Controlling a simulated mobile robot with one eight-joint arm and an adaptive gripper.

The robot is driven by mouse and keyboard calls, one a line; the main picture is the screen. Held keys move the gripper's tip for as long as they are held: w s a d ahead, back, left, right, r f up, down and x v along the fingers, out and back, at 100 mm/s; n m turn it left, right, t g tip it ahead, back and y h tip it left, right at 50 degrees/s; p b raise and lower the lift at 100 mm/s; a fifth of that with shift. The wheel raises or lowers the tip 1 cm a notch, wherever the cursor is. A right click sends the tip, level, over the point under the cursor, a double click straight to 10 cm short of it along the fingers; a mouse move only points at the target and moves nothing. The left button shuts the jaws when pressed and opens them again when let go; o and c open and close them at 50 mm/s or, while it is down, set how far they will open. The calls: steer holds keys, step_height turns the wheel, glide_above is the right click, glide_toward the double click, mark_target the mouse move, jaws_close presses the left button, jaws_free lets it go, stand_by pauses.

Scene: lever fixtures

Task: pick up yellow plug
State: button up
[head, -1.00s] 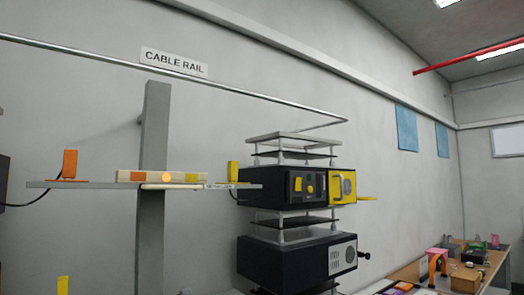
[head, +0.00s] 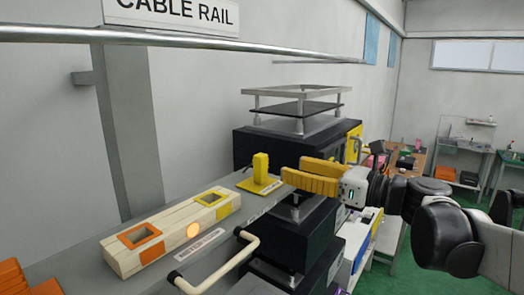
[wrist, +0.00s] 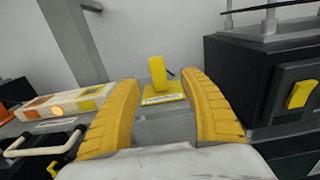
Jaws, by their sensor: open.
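The yellow plug (head: 260,168) stands upright on a flat yellow base near the right end of the grey shelf (head: 78,252). My gripper (head: 286,174) has yellow fingers and is open, just right of the plug in the head view. In the wrist view the plug (wrist: 157,73) shows beyond and between the spread fingers of my gripper (wrist: 165,83), with nothing held. The plug's yellow base (wrist: 163,97) carries a small label whose text I cannot read.
A cream block (head: 165,238) with orange-rimmed and yellow-rimmed sockets lies left of the plug. A white-grey handle (head: 222,266) sticks out in front of the shelf. A black equipment stack (head: 285,145) stands close behind and right. An orange piece (head: 22,276) is at lower left.

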mark_target(265, 163)
steer(key=x, duration=0.4)
steer(key=shift+w+a+p, duration=0.2)
steer(key=shift+a+p, duration=0.05)
steer(key=shift+p, duration=0.15)
steer(key=p+x, duration=0.1)
steer(key=x, duration=0.1)
steer(key=p+x, duration=0.1)
steer(key=x, duration=0.2)
steer(key=shift+a+f, duration=0.15)
steer(key=shift+a, duration=0.25)
steer(key=shift+s+d, duration=0.15)
steer(key=shift+s, duration=0.05)
jaws_close()
